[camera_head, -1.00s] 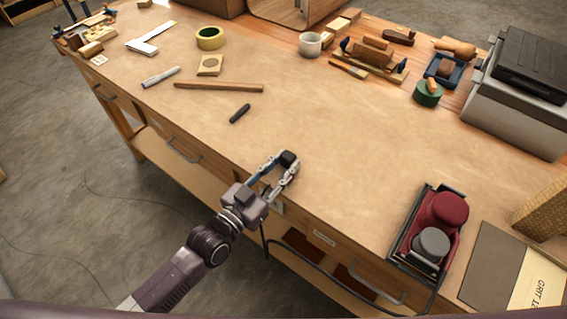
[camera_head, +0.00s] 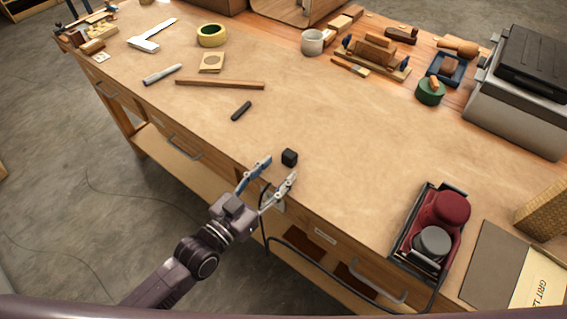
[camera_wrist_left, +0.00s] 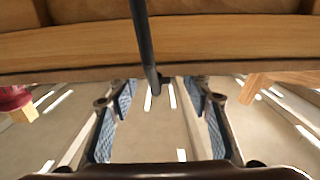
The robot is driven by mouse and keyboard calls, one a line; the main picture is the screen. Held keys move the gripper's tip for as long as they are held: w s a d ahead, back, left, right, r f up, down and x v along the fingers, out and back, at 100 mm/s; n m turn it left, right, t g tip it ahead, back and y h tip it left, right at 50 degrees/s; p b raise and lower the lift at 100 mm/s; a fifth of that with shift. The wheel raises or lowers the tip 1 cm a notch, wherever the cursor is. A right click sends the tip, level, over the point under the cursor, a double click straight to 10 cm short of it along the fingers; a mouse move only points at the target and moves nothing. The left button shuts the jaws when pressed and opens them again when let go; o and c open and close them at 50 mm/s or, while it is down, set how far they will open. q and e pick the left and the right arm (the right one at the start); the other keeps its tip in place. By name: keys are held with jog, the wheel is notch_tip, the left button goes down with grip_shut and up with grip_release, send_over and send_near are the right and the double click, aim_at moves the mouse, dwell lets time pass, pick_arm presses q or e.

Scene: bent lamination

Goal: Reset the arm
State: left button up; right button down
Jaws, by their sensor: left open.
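My left gripper (camera_head: 276,169) is open and empty at the front edge of the workbench, its arm coming in from the lower left. My right gripper is in neither view.
The workbench (camera_head: 330,130) has drawers below its front edge. A black cable (camera_wrist_left: 145,45) hangs close ahead of the fingers. A dark marker (camera_head: 241,110), a wood strip (camera_head: 220,84) and a red sander (camera_head: 451,208) lie on top. The middle is mostly clear.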

pick_arm(q)
jog(key=v, duration=0.8)
jog(key=shift+s, duration=0.15)
jog(key=shift+a, duration=0.1)
